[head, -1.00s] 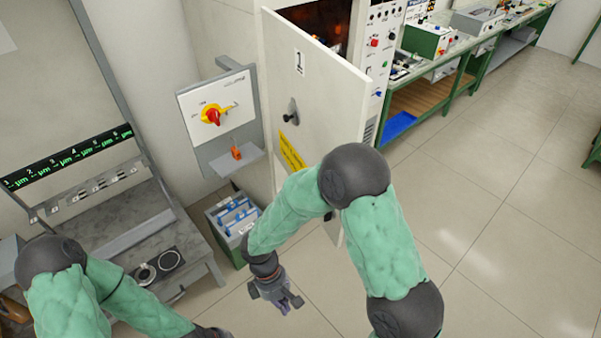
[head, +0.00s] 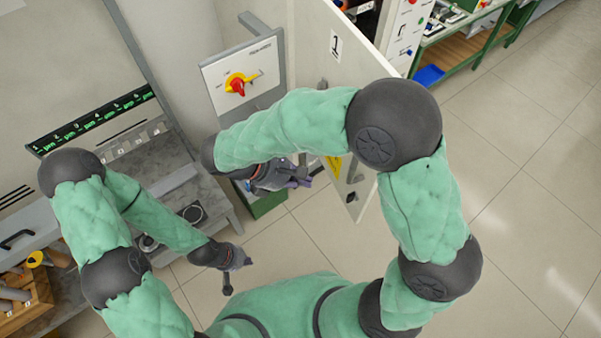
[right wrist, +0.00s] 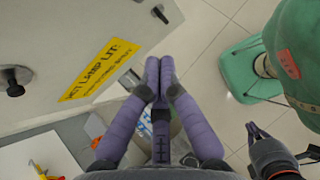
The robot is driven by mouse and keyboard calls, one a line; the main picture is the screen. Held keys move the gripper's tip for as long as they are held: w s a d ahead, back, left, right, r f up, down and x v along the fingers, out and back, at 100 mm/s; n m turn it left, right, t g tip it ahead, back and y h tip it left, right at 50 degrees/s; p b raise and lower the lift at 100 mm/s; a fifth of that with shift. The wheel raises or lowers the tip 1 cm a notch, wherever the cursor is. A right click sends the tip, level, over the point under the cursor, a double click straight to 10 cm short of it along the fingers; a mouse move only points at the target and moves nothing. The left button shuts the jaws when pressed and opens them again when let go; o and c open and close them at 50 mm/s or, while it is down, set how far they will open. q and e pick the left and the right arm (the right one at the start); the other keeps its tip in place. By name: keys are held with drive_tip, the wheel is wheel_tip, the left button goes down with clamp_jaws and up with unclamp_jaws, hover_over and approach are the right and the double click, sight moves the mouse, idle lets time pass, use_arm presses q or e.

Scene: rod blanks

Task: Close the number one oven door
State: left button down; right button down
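The number one oven door (head: 362,62) is a pale panel marked "1" and stands swung open in the head view. My right arm hides its middle, and a dark handle (head: 322,85) just shows above the arm. The right wrist view shows the door (right wrist: 75,35) with a knob handle (right wrist: 12,82) and yellow label (right wrist: 100,70). My right gripper (head: 305,178) is low by the door's front face; its purple fingertips (right wrist: 160,65) are together and empty near the door's lower edge. I cannot tell if they touch it.
A switch panel (head: 245,75) with a red and yellow knob stands left of the door. A grey bench (head: 160,165) is at the left, and a green workbench (head: 470,50) at the back right. The tiled floor (head: 520,180) at the right is clear.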

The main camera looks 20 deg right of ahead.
drive_tip(key=d+f, duration=0.4)
drive_tip(key=d, duration=0.4)
drive_tip(key=shift+d+f+b, duration=0.3)
drive_tip(key=shift+b, duration=0.15)
drive_tip(key=shift+s, duration=0.1)
